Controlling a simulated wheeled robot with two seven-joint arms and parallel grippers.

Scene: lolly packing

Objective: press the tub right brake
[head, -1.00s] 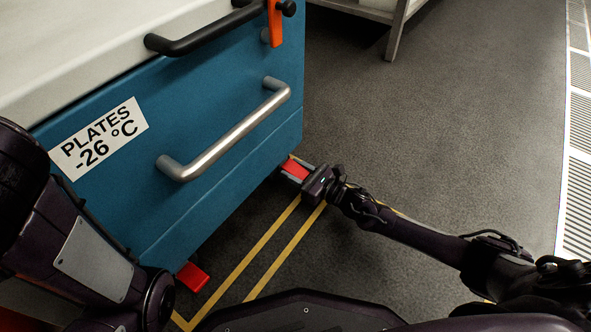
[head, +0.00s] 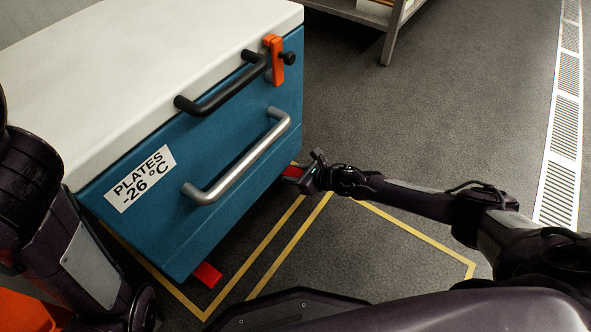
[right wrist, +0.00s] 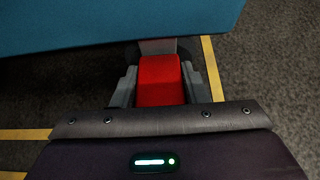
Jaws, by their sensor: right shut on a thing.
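The tub (head: 153,226) is a blue chest with a pale lid and a "PLATES -26 °C" label, at the left of the head view. Its right brake (head: 292,171) is a red pedal low at the near right corner; it also shows in the right wrist view (right wrist: 160,82). My right gripper (head: 304,174) is at this pedal, with one finger on each side, shut on it. The left brake (head: 207,275) is another red pedal, low at the tub's near left. My left arm shows at the left edge, but its gripper is out of view.
The tub front has a silver handle (head: 237,160), a black handle (head: 222,92) and an orange latch (head: 276,60). Yellow floor lines (head: 262,245) run around and before the tub. A grey rack (head: 391,32) stands at the back. The floor on the right is open.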

